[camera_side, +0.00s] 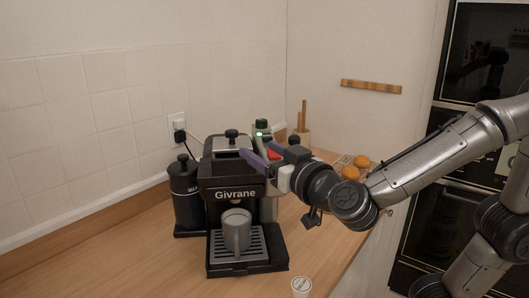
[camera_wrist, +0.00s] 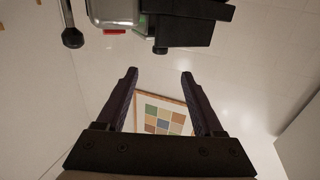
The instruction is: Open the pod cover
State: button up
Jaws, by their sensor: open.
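The black Givrane coffee machine (camera_side: 233,180) stands upright on the wooden counter. On its top is a grey part with a black knob (camera_side: 231,134), which may be the pod cover; I cannot tell whether it is open or shut. A grey cup (camera_side: 237,230) stands on its drip tray. My gripper (camera_side: 262,156) is at the machine's upper right, its purple fingers pointing toward the machine's top. In the wrist view my gripper (camera_wrist: 159,74) is open with nothing between its fingers. Part of the machine (camera_wrist: 185,25) shows beyond the fingertips, at the top edge, apart from them.
A black canister (camera_side: 184,195) stands close to the machine's left. A wall socket with a plug (camera_side: 179,127) is behind it. Oranges (camera_side: 361,162) lie on a rack behind my wrist. A small white pod-like cup (camera_side: 301,286) is at the front. The left counter is clear.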

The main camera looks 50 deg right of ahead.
aim_at(234, 134)
jog(key=shift+s, duration=0.1)
jog(key=shift+c, duration=0.3)
jog(key=shift+c, duration=1.1)
jog(key=shift+m, duration=0.5)
jog(key=shift+c, duration=1.3)
jog(key=shift+d+f+m, duration=0.15)
jog(key=shift+m, duration=0.65)
jog(key=shift+c, duration=1.2)
jog(key=shift+s+d+m+g+h, duration=0.15)
jog(key=shift+m+g+h, duration=0.15)
jog(key=shift+m, duration=0.9)
jog(key=shift+c, duration=1.1)
jog(key=m, duration=0.3)
jog(key=shift+s+d, duration=0.1)
jog(key=shift+s, duration=0.15)
grip_shut()
jog(key=s+a+r+m+g+y, duration=0.1)
jog(key=s+a+r+m+y, duration=0.2)
jog(key=m, duration=0.7)
jog(key=shift+h, duration=0.7)
jog(key=x, duration=0.9)
jog(key=d+x, duration=0.1)
jog(key=x, duration=0.3)
jog(key=shift+w+d, duration=0.2)
